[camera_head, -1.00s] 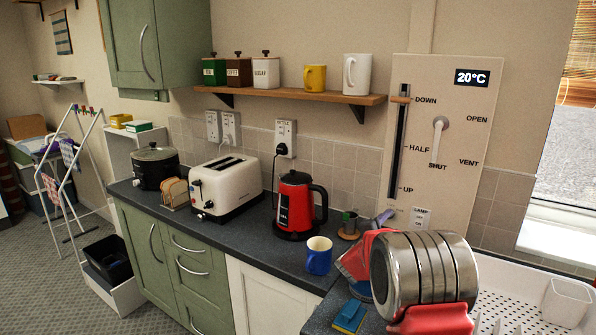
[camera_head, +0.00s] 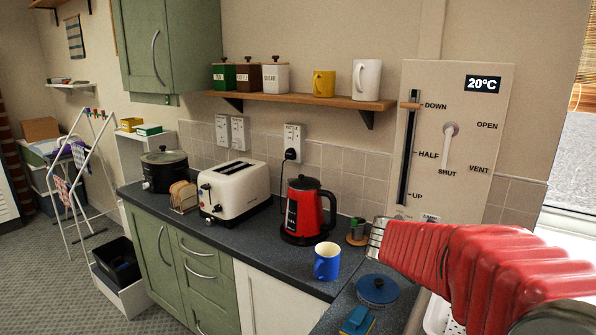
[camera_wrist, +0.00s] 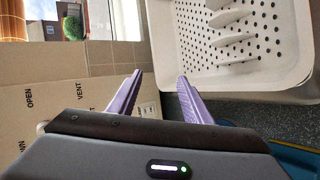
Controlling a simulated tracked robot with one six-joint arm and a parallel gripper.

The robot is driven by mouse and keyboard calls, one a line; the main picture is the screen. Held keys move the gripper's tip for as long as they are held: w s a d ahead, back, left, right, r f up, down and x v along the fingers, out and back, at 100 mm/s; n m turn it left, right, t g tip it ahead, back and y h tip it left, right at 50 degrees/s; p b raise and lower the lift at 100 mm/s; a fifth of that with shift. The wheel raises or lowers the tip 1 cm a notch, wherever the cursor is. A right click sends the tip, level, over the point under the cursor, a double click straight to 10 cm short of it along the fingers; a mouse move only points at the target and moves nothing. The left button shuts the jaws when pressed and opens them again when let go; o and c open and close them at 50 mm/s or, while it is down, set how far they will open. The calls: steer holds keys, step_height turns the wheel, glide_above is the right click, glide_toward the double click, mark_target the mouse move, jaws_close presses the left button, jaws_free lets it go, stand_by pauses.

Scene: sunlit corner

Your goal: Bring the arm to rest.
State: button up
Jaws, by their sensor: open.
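My gripper (camera_wrist: 158,88) shows in the wrist view as two purple fingers, apart, with nothing between them. They point toward the meeting of the wall panel (camera_wrist: 75,105), the tiles and the white perforated rack (camera_wrist: 245,75). The fingers touch nothing that I can see. In the head view my red-sleeved arm reaches in from the right edge, above the worktop, and the fingers cannot be made out there.
A blue mug (camera_head: 326,265), a red kettle (camera_head: 303,212), a small dark pot (camera_head: 357,230), a round blue lid-like thing (camera_head: 377,289) and a blue-yellow sponge (camera_head: 357,320) stand near my arm. The wall panel (camera_head: 487,150) is behind it. The left worktop holds a toaster (camera_head: 233,190).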

steer(key=s+a+f+m+y, duration=0.2)
steer(key=s+a+y, duration=0.3)
steer(key=s+a, duration=0.4)
steer(key=s+a+f+m+y, duration=0.2)
steer(key=s+a+y, duration=0.3)
steer(key=s+a, duration=0.5)
steer(key=s+m, duration=0.1)
steer(key=s, duration=0.6)
steer(key=shift+a+f, duration=0.15)
steer(key=shift+f, duration=0.15)
